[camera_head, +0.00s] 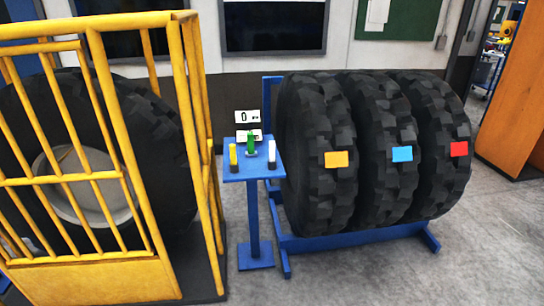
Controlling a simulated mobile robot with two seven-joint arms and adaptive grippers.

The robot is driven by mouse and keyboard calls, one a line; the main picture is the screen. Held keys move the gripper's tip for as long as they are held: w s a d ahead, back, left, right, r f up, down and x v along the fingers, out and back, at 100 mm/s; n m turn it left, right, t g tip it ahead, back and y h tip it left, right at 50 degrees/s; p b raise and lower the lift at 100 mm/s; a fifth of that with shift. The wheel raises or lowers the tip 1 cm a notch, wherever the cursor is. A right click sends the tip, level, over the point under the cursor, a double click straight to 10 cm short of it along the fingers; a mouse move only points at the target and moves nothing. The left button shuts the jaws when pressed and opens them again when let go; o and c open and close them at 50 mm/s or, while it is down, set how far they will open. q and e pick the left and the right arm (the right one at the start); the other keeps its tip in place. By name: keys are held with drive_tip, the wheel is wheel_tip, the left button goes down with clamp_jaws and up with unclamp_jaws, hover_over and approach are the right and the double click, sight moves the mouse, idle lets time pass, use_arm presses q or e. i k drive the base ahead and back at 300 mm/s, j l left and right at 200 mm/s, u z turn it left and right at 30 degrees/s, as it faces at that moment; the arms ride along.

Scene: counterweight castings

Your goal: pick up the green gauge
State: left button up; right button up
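The green gauge (251,142) stands upright on a small blue pedestal table (240,175), toward the back middle of its top. A yellow gauge-like piece (233,155) stands to its left and a white one (272,152) to its right, each with a dark base. The green gauge is apart from both. Neither of my grippers shows in the head view, so whether they are open or shut is hidden.
A yellow barred cage (110,275) with a large tyre inside stands left of the table. Several large tyres (320,200) with coloured labels sit on a blue rack (350,238) close on the right. A small display (248,116) is behind the table. Grey floor in front is clear.

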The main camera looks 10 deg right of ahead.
sight(250, 152)
drive_tip(key=i+j+z, duration=0.1)
drive_tip(key=i+j, duration=0.9)
